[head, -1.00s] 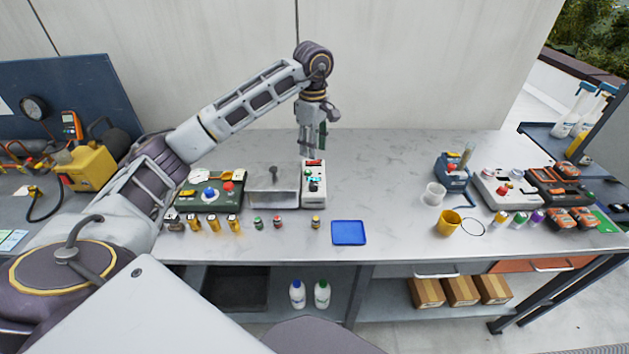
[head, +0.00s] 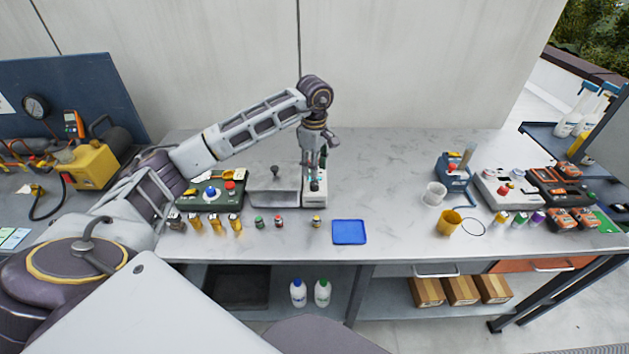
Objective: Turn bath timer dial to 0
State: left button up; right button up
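The bath timer is a narrow white control box (head: 315,200) at the right side of a steel bath (head: 273,190) on the bench. My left gripper (head: 315,175) points down over the box from behind. Its fingertips are at or just above the top panel, and I cannot tell whether they touch it. The gripper hides the red display and most of the knobs, so the dial's setting cannot be read. The fingers are too small to tell whether they are open or shut. My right gripper is not in view.
A green box with knobs (head: 212,192) stands left of the bath. A blue tray (head: 349,232) lies front right. The bench centre right is clear.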

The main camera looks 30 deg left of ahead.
aim_at(315, 183)
pick_arm(q)
notch_tip(315, 183, down, 4)
jog(key=shift+f, duration=1.2)
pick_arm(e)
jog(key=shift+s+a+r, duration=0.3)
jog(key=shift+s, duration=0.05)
pick_arm(q)
jog(key=c, duration=0.8)
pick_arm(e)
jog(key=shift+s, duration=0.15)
